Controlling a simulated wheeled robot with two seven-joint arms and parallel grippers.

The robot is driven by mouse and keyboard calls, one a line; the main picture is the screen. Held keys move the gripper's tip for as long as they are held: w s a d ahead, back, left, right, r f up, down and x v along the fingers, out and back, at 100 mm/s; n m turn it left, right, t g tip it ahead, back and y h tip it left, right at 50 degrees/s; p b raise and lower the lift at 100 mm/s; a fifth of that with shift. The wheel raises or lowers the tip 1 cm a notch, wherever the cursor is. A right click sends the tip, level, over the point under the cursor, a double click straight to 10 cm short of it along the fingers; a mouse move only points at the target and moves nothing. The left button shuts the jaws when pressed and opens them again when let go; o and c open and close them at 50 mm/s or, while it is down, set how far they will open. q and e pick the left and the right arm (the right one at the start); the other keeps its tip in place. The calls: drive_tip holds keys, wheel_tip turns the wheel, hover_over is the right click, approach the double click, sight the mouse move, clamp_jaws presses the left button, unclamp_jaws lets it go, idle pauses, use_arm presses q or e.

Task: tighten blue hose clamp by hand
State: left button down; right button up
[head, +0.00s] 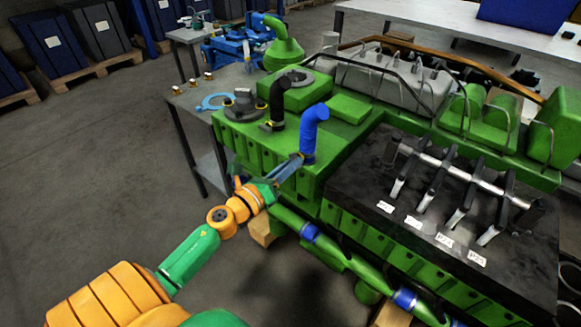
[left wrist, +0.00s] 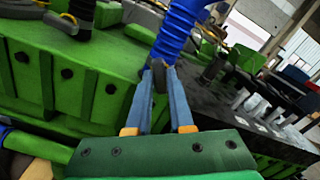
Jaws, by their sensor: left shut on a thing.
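The blue hose (head: 315,115) stands upright on the green engine and bends over to the right at its top. My left gripper (head: 299,160) reaches in from the left to the foot of this hose. Its fingers are shut on a small dark part at the hose's foot, probably the clamp's screw. In the left wrist view the blue hose (left wrist: 180,28) rises just beyond the fingertips (left wrist: 160,68), and the small dark part (left wrist: 160,76) sits between them. The clamp band itself is mostly hidden. My right gripper is not in view.
A black hose (head: 278,98) stands behind the blue one on the green engine (head: 255,150). A black mat (head: 350,190) with metal parts and white labels lies to the right. A side table (head: 185,98) holds a light-blue ring (head: 214,101). Open floor lies at left.

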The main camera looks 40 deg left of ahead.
use_arm(q)
drive_tip(key=m+p, duration=0.1)
drive_tip(key=m, duration=1)
drive_tip(key=m+p, duration=0.1)
drive_tip(key=m, duration=1)
drive_tip(key=m+p, duration=0.1)
drive_tip(key=m, duration=1)
drive_tip(key=shift+s+d+f+m, duration=0.1)
drive_tip(key=shift+d+f+m, duration=0.05)
drive_tip(key=shift+f+m, duration=0.15)
drive_tip(key=shift+m, duration=0.3)
drive_tip(key=c, duration=0.8)
unclamp_jaws()
drive_tip(key=shift+r, duration=0.2)
